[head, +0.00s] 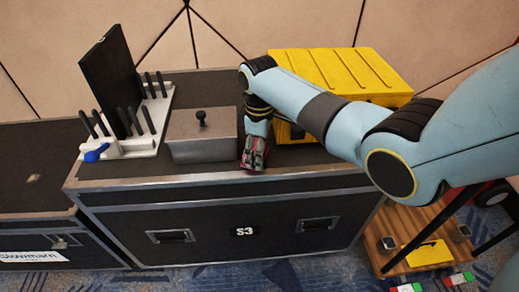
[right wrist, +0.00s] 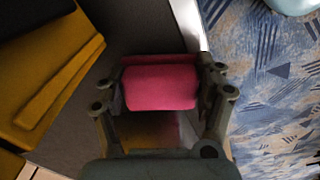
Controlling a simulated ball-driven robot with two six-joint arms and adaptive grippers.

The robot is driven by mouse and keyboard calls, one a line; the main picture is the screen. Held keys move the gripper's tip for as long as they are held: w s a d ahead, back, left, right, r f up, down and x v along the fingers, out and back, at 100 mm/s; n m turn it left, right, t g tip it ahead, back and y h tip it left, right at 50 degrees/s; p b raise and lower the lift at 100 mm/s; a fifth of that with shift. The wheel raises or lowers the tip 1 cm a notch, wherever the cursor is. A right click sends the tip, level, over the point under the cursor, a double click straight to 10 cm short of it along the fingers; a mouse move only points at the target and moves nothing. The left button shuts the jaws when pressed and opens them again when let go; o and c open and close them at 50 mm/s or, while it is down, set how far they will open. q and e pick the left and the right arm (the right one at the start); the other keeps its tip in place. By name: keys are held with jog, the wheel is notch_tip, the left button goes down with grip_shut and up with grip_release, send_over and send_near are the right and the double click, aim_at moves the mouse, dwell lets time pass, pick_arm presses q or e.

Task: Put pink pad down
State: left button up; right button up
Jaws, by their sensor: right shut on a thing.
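The pink pad (right wrist: 160,88) sits between the fingers of my right gripper (right wrist: 162,92) in the right wrist view, and both fingers press on its sides. In the head view my right gripper (head: 254,153) reaches down over the front part of the black case top (head: 215,181), between the grey box and the yellow case. Only a little pink shows there, mostly covered by the fingers. I cannot tell whether the pad touches the case top. My left gripper is in neither view.
A grey lidded box (head: 202,145) stands just left of my right gripper. A yellow case (head: 345,70) stands behind my right arm. A white rack (head: 130,140) with dark upright pieces and a blue item (head: 96,153) is at the left. The case's front edge is close.

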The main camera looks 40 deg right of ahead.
jog(key=o, duration=1.2)
jog(key=shift+f, duration=0.1)
jog(key=shift+c, duration=0.2)
notch_tip(320, 180, up, 12)
jog(key=p, duration=0.2)
jog(key=shift+r, duration=0.2)
jog(key=shift+f, duration=0.1)
